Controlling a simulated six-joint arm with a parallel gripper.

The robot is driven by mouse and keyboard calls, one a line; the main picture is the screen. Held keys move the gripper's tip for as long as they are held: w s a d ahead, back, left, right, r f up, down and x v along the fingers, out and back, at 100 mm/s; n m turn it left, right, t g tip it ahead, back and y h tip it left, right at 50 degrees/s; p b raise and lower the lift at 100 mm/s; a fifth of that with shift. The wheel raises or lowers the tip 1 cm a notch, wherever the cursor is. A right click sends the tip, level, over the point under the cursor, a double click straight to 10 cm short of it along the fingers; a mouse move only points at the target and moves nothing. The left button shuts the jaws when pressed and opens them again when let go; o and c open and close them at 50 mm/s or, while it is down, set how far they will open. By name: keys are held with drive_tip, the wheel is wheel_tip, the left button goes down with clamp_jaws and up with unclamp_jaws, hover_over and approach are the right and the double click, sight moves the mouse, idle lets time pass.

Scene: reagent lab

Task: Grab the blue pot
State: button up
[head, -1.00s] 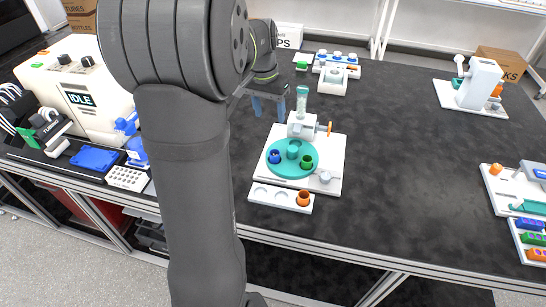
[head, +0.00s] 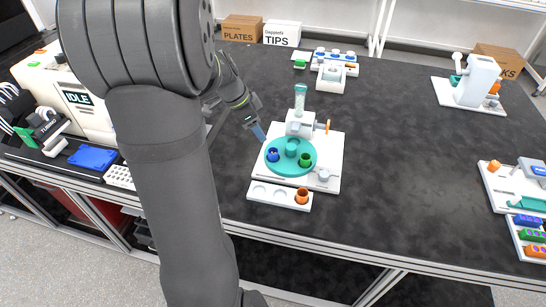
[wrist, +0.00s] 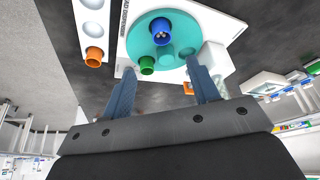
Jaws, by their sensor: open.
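The blue pot (head: 272,155) stands on the left part of the round teal disc (head: 290,170) of a white device. A green pot (head: 306,161) stands on the disc's right side. My gripper (head: 261,135) is just behind and left of the disc in the head view, its fingers pointing down toward the blue pot. In the wrist view my gripper (wrist: 163,66) has its fingers spread with nothing between them. There the blue pot (wrist: 160,32) is beyond the fingertips, apart from them, with the green pot (wrist: 147,66) nearer the left finger.
A white rack (head: 270,193) with an orange pot (head: 302,197) lies in front of the device. The dark table (head: 410,165) is bare to the right of the device.

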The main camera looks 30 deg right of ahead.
sight(271, 149)
drive_tip(key=x, duration=1.2)
drive_tip(key=shift+w+f, duration=0.1)
drive_tip(key=shift+f, duration=0.1)
drive_tip(key=c, duration=1)
